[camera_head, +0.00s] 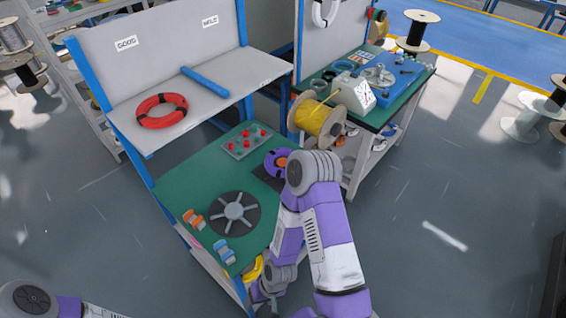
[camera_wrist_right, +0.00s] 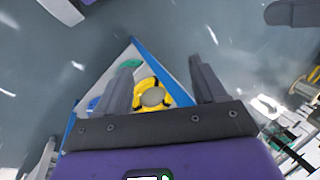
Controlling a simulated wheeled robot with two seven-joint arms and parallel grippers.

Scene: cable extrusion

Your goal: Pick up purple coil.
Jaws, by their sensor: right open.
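The purple coil (camera_head: 269,162) lies at the right end of the green tabletop in the head view, with orange showing in its middle. My right arm's elbow partly covers it. My right gripper (camera_wrist_right: 162,65) is open and empty in the wrist view, fingers apart. In the head view the right forearm hangs down at the table's front, below the purple coil. A yellow coil (camera_wrist_right: 146,83) shows between the fingers in the wrist view, beyond them; part of it shows in the head view (camera_head: 252,271). The purple coil cannot be seen in the wrist view. My left gripper is out of view.
The green tabletop (camera_head: 185,177) holds a dark disc with grey spokes (camera_head: 234,212), orange and blue parts, and a tray of red and green buttons (camera_head: 246,141). A red coil (camera_head: 162,111) lies on the upper shelf. A yellow spool (camera_head: 317,119) stands behind.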

